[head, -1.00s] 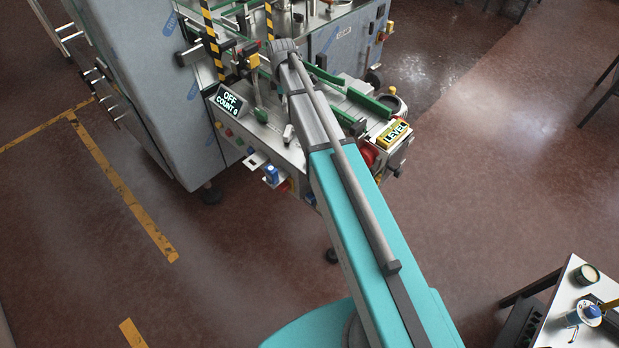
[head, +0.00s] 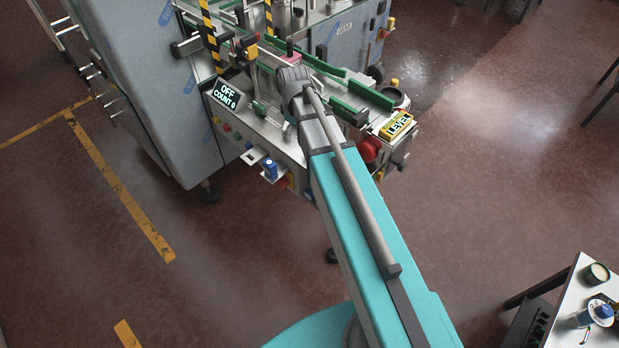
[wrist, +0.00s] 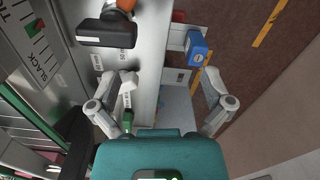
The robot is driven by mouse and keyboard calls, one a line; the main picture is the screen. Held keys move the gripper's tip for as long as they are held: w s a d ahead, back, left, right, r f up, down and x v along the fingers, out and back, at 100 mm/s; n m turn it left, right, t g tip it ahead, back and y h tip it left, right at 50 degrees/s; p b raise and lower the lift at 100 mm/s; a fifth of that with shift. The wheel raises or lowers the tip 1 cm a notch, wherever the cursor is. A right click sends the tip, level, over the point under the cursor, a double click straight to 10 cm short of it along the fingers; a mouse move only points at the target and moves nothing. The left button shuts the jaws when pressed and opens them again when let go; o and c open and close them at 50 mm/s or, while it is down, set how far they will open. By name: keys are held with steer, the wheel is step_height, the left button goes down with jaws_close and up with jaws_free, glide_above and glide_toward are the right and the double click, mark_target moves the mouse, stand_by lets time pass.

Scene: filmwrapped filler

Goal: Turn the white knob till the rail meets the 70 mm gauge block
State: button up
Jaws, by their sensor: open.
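My gripper (wrist: 168,84) is open and empty in the wrist view, its two grey fingers spread above the machine's front edge. A small green part (wrist: 127,99) shows beside the left finger.
A display (head: 228,95) reads OFF, COUNT 0. A yellow LEVEL sign (head: 397,125) and a red button (head: 369,149) are at the machine's right end. A blue item (wrist: 197,48) sits on the front bracket, right of the gripper. A white table (head: 562,326) stands at lower right.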

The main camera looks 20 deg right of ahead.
steer(key=s+f+m+b, duration=0.5)
steer(key=s+m, duration=0.3)
steer(key=s, duration=0.5)
steer(key=shift+s+d, duration=0.15)
